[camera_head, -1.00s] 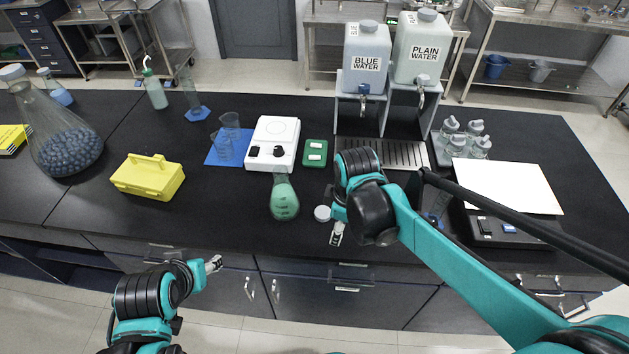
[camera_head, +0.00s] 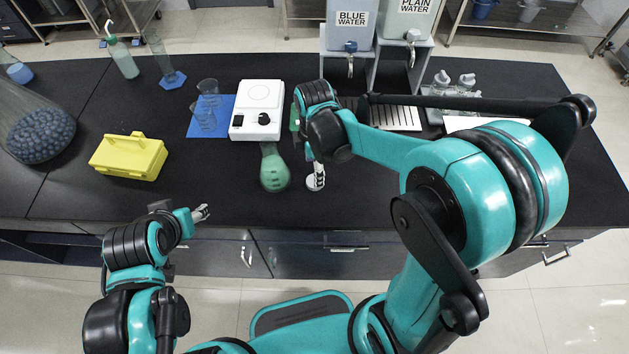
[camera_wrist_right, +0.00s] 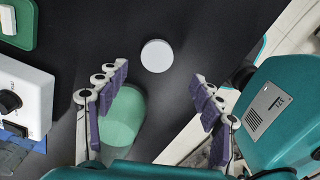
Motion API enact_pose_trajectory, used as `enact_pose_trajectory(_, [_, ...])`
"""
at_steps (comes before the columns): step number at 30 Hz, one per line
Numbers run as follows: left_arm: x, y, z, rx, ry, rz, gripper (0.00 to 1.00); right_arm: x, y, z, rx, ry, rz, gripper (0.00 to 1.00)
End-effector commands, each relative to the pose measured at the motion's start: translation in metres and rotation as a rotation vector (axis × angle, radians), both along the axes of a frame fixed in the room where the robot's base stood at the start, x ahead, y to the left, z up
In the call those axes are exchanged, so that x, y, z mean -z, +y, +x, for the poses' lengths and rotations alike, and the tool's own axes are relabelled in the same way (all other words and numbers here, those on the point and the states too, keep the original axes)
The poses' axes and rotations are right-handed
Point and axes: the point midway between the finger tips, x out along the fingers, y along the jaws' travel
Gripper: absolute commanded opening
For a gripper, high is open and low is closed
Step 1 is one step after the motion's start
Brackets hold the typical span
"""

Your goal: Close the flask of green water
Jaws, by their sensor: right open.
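In the right wrist view the flask (camera_wrist_right: 124,118) shows partly behind the left-hand finger. A round white cap (camera_wrist_right: 157,56) lies on the bench beside the flask, apart from it. My right gripper (camera_wrist_right: 159,82) is open and empty; its fingers point toward the cap, which appears between and beyond the tips. In the head view my right gripper (camera_head: 316,178) is just right of the flask. My left gripper (camera_head: 202,213) is at the bench's front edge, its jaws too small to judge.
The white stirrer (camera_head: 257,110) stands behind the flask, with beakers on a blue mat (camera_head: 202,126) to its left. A yellow case (camera_head: 129,158) sits farther left. Blue and plain water tanks (camera_head: 350,25) stand at the back. The bench front between case and flask is clear.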

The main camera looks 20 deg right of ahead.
Motion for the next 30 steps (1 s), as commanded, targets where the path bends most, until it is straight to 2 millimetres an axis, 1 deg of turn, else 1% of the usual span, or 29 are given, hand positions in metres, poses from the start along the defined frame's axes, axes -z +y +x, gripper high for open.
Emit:
enact_pose_trajectory(1, [0.003,0.0,0.0,0.0,0.0,0.0,0.5,0.007,0.0,0.0,0.0,0.0,0.0,0.67])
enact_pose_trajectory(2, [0.004,0.0,0.0,0.0,0.0,0.0,0.5,0.008,0.0,0.0,0.0,0.0,0.0,0.67])
enact_pose_trajectory(10, [0.003,0.0,0.0,0.0,0.0,0.0,0.5,0.008,0.0,0.0,0.001,0.0,0.0,0.67])
enact_pose_trajectory(13, [0.006,0.0,0.0,0.0,0.0,0.0,0.5,0.014,-0.001,0.001,0.001,0.0,0.0,0.67])
enact_pose_trajectory(17, [0.015,0.0,0.0,0.0,0.0,0.0,0.5,0.031,-0.002,0.004,0.001,0.0,0.0,0.67])
enact_pose_trajectory(21, [0.024,0.0,0.0,0.0,0.0,0.0,0.5,0.053,-0.003,0.006,0.0,0.0,0.0,0.67])
enact_pose_trajectory(23, [0.025,0.0,0.0,0.0,0.0,0.0,0.5,0.059,-0.002,0.005,0.0,0.0,0.0,0.67])
enact_pose_trajectory(30, [0.024,0.0,0.0,0.0,0.0,0.0,0.5,0.059,-0.002,0.005,0.001,0.0,0.0,0.67])
